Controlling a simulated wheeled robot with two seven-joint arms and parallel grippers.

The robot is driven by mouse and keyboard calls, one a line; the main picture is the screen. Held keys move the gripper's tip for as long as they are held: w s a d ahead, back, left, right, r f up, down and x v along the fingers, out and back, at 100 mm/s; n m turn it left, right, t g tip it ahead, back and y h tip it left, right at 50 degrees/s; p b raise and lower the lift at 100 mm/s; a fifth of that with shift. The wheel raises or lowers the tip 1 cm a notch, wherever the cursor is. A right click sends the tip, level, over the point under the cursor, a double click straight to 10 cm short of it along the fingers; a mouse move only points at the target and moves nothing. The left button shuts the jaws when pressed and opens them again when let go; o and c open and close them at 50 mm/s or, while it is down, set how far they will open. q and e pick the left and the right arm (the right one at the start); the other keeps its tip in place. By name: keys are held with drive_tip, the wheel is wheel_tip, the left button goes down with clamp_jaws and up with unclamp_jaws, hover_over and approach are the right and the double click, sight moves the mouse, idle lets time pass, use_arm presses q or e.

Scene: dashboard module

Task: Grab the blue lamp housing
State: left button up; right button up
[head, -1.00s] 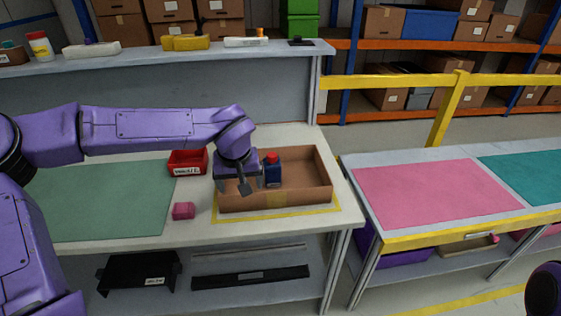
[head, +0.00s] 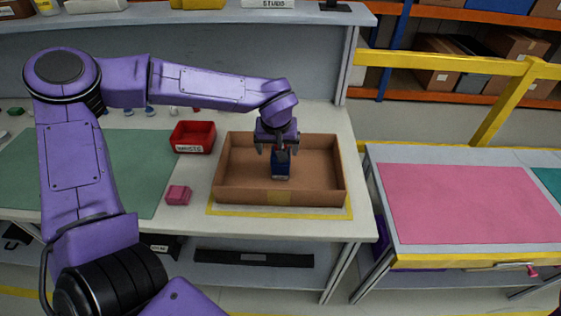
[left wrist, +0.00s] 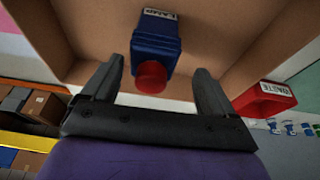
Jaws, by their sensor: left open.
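The blue lamp housing (head: 281,168) stands in the open cardboard box (head: 232,187) on the workbench. In the left wrist view the housing (left wrist: 156,40) shows a red round part at its near end and a white label at its far end. My left gripper (head: 278,150) is above the housing, pointing down into the box. Its fingers are open in the left wrist view (left wrist: 155,85), one on each side of the red end. The red end is mostly hidden by the gripper in the head view. My right gripper is not in view.
A red bin labelled waste (head: 193,137) and a small pink block (head: 178,195) sit left of the box. A green mat (head: 150,175) covers the bench's left part. A separate table with a pink mat (head: 465,210) stands to the right.

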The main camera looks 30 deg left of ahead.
use_arm(q)
drive_tip(key=x, duration=0.4)
drive_tip(key=w+x, duration=0.1)
drive_tip(key=x, duration=0.1)
drive_tip(key=shift+d+r, duration=0.15)
drive_tip(key=shift+d, duration=0.15)
drive_tip(key=shift+s+r, duration=0.2)
drive_tip(key=shift+s, duration=0.1)
drive_tip(key=shift+w, duration=0.1)
drive_tip(key=c, duration=1.1)
drive_tip(key=shift+c, duration=0.2)
